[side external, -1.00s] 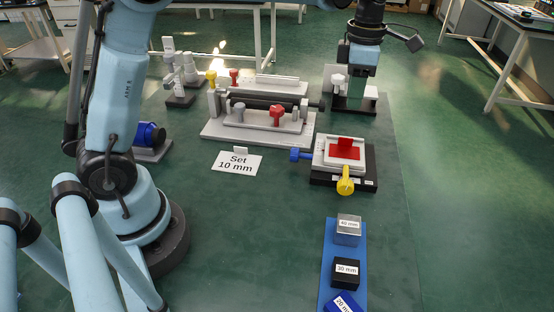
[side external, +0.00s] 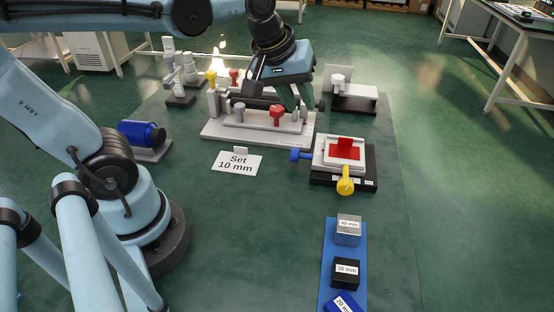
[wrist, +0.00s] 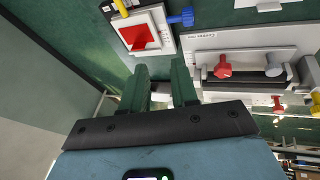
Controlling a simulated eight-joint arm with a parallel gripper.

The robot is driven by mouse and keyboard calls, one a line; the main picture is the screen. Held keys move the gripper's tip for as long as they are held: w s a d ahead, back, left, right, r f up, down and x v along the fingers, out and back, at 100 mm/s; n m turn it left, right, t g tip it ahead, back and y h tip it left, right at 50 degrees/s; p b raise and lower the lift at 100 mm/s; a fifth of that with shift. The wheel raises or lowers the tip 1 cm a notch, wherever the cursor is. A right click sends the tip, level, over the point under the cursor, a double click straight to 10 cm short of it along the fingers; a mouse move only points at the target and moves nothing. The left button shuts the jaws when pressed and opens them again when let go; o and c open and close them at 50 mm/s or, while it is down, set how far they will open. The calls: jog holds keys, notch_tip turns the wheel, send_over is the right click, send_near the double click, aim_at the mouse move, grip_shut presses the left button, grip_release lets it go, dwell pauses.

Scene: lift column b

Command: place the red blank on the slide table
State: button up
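The red blank (side external: 345,150) sits on the white slide table (side external: 322,153), with an upright red part at its middle. The slide table stands on a black base and carries a blue knob (side external: 298,154) and a yellow knob (side external: 345,186). The wrist view also shows the red blank (wrist: 136,37) on the white slide table (wrist: 163,30) at upper left. My gripper (side external: 298,103) is above the right part of the grey fixture, behind and left of the slide table. In the wrist view, its green fingers (wrist: 160,72) are apart with nothing seen between them.
The grey fixture (side external: 215,132) with a red knob (side external: 277,114) lies under my gripper. A "Set 10 mm" card (side external: 237,162) stands in front. A grey and black stand (side external: 350,97) is at back right. A blue strip (side external: 328,255) holds labelled blocks. The mat's front middle is clear.

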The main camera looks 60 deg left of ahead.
jog(key=s+f+m+t, duration=0.2)
jog(key=s+f+m, duration=0.2)
jog(key=m, duration=0.4)
jog(key=shift+s+a, duration=0.3)
jog(key=shift+a, duration=0.05)
jog(key=shift+o, duration=0.3)
